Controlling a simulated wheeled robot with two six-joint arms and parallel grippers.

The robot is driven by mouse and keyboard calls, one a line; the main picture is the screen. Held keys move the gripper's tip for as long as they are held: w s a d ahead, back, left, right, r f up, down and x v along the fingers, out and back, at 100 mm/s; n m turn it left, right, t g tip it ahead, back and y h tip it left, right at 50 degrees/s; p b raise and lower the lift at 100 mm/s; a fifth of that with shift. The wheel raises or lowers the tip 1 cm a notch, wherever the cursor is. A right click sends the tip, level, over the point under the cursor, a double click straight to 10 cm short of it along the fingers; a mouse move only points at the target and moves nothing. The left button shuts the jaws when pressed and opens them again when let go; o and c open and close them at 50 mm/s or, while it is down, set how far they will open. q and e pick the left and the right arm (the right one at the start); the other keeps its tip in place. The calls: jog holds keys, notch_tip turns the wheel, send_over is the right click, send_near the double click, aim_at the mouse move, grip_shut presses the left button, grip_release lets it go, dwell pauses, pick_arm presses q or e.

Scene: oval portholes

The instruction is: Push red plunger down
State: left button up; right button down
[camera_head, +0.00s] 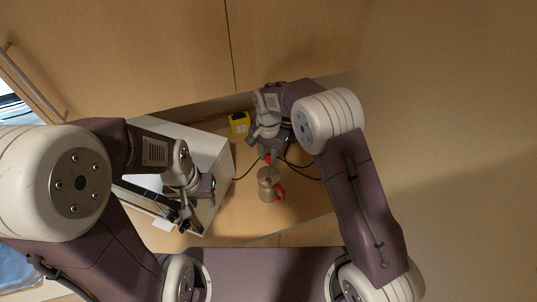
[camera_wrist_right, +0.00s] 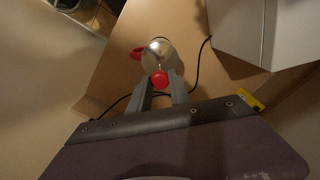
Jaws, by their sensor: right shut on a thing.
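A metallic press pot (camera_head: 266,192) with a red handle (camera_head: 280,192) stands on the wooden counter, also seen in the right wrist view (camera_wrist_right: 158,53). Its red plunger knob (camera_head: 267,160) is on top, above the pot. My right gripper (camera_wrist_right: 160,82) is shut on the red plunger knob (camera_wrist_right: 159,79), with one finger on each side of it. My left gripper (camera_head: 187,217) is away to the left, beside the front of a white box; its fingers are small and dark, and I cannot tell whether they are open.
The white box (camera_head: 205,150) stands on the counter left of the pot. A yellow object (camera_head: 239,123) sits behind it, near the wall. A black cord (camera_head: 245,168) runs over the counter behind the pot. Wooden cabinets (camera_head: 170,50) are above. Counter right of the pot (camera_head: 310,200) is clear.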

aim_at(268, 174)
notch_tip(268, 174, down, 8)
jog(key=b, duration=0.5)
jog(key=shift+f, duration=0.2)
jog(key=shift+s+r, duration=0.15)
jog(key=c, duration=1.3)
grip_release()
jog(key=shift+o, duration=0.6)
jog(key=shift+w, duration=0.25)
jog(key=shift+s, duration=0.1)
notch_tip(268, 174, up, 9)
jog(key=shift+b, duration=0.85)
